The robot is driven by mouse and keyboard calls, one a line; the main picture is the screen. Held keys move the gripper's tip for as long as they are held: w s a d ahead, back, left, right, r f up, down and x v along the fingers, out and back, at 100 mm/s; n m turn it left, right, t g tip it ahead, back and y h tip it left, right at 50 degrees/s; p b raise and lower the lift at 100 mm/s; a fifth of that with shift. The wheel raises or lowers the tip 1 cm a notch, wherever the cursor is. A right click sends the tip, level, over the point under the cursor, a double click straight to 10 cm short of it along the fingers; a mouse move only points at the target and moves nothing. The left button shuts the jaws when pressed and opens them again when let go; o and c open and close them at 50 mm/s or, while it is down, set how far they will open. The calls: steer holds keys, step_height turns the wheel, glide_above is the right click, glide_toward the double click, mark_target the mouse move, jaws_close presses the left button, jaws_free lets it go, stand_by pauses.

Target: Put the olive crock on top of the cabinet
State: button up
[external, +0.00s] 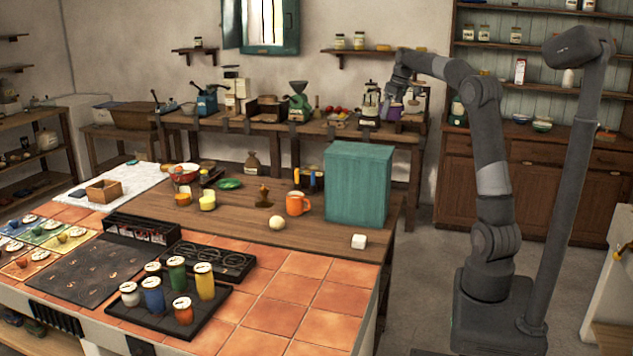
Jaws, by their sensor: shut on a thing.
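The teal cabinet (358,187) stands upright at the right end of the wooden part of the island, and its flat top is bare. My gripper (393,98) is small in the picture, pointing down, above and a little right of the cabinet in the picture. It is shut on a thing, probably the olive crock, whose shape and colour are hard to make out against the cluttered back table. I see no olive crock clearly elsewhere. How far my gripper is from the cabinet in depth, I cannot tell.
A black tray (218,320) holds several coloured jars. The back table (330,132) carries grinders and jars. The tiled front right is clear.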

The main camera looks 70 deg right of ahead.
steer(key=shift+f, duration=0.35)
glide_above(357, 148)
steer(key=s, duration=0.1)
steer(key=f, duration=0.7)
steer(key=shift+a+f, duration=0.15)
steer(key=shift+a, duration=0.25)
steer(key=shift+f, duration=1.95)
steer(key=shift+f, duration=0.15)
steer(key=o, duration=1)
steer(key=v, duration=1.2)
steer(key=shift+a, duration=0.1)
